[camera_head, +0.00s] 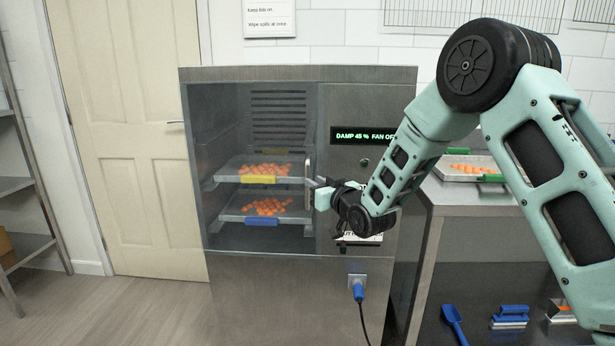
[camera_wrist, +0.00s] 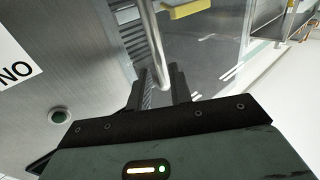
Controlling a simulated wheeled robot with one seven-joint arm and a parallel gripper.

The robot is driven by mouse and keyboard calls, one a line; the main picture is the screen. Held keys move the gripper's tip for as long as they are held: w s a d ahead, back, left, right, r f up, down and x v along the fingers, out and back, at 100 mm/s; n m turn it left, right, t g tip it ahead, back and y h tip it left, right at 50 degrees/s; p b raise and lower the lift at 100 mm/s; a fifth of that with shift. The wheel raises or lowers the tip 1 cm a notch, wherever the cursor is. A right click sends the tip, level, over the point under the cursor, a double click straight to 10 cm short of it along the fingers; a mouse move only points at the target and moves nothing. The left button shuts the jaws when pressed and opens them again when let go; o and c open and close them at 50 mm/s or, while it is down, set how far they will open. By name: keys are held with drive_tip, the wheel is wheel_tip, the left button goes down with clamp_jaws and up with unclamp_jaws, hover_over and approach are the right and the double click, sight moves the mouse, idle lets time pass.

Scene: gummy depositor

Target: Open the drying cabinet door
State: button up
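The drying cabinet (camera_head: 290,75) is a steel box with a lit display. Its glass door (camera_head: 225,120) covers the left side of the front and looks shut. Two trays of orange pieces show behind the glass. The upright bar handle (camera_head: 308,165) is on the door's right edge. My gripper (camera_head: 317,186) is at the lower part of the handle. In the wrist view the handle (camera_wrist: 150,38) runs down between my two fingers (camera_wrist: 160,85), with gaps visible beside it. The fingers look open; contact is not clear.
A steel table (camera_head: 470,196) with a tray of orange pieces (camera_head: 462,168) stands right of the cabinet. A blue plug (camera_head: 358,291) and cable hang on the cabinet's lower front. A cream room door (camera_head: 130,130) and rack (camera_head: 20,185) are at left. The floor before the cabinet's left looks clear.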

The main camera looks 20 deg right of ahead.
sight(308, 203)
drive_tip(key=shift+x, duration=2.55)
clamp_jaws()
drive_tip(key=s+a+m+h+b, duration=0.2)
drive_tip(key=s+a+m+h, duration=0.55)
drive_tip(key=s+a, duration=0.75)
drive_tip(key=s+a+h+p, duration=0.1)
drive_tip(key=s+a+h, duration=0.1)
drive_tip(key=a, duration=1.2)
drive_tip(key=s+a+h+p, duration=0.1)
drive_tip(key=s+a+h, duration=0.1)
drive_tip(key=a, duration=1.3)
drive_tip(key=shift+s+g, duration=0.3)
drive_tip(key=shift+g, duration=0.1)
